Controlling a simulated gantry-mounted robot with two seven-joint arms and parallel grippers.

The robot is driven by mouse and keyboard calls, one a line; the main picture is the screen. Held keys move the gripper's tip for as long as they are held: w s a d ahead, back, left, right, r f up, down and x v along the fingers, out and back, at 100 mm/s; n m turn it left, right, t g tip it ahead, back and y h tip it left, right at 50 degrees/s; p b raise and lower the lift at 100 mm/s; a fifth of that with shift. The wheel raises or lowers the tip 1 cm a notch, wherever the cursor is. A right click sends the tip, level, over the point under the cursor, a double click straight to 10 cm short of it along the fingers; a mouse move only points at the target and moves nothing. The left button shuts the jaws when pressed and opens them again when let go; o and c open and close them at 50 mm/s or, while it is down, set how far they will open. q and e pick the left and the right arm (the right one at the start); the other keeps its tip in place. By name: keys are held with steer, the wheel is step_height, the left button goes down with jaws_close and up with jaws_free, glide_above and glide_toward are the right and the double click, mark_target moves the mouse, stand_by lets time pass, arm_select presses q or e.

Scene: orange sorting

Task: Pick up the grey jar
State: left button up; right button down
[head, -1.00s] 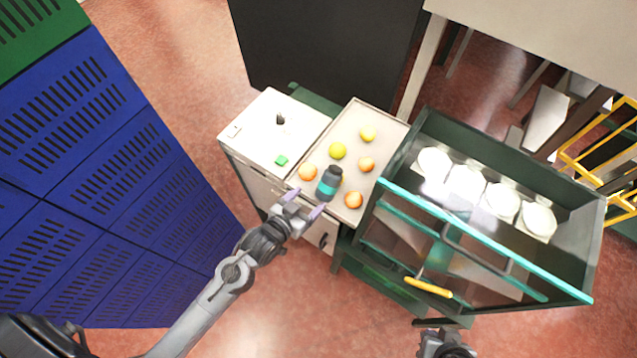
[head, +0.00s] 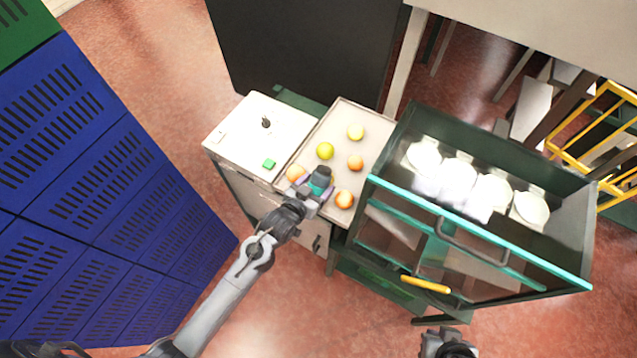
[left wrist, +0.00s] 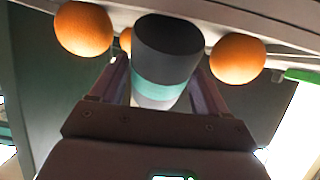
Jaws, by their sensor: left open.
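The grey jar (head: 321,175) has a dark grey body with a teal band and stands on the tray among the fruit in the head view. In the left wrist view the jar (left wrist: 167,62) is between the two fingers of my left gripper (left wrist: 165,88). My left gripper (head: 316,186) is open around the jar in the head view, and its fingers partly hide the jar's lower part. I cannot tell whether the fingers touch it. My right gripper (head: 447,345) is at the bottom edge of the head view, and its jaws are not clear.
Oranges (head: 344,199) and yellow-green fruit (head: 325,151) lie around the jar on the pale tray (head: 372,118). A white cabinet top (head: 240,140) with a green block (head: 269,164) is at left.

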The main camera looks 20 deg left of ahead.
mark_target(322, 181)
arm_select(q)
steer(key=shift+x, duration=1.6)
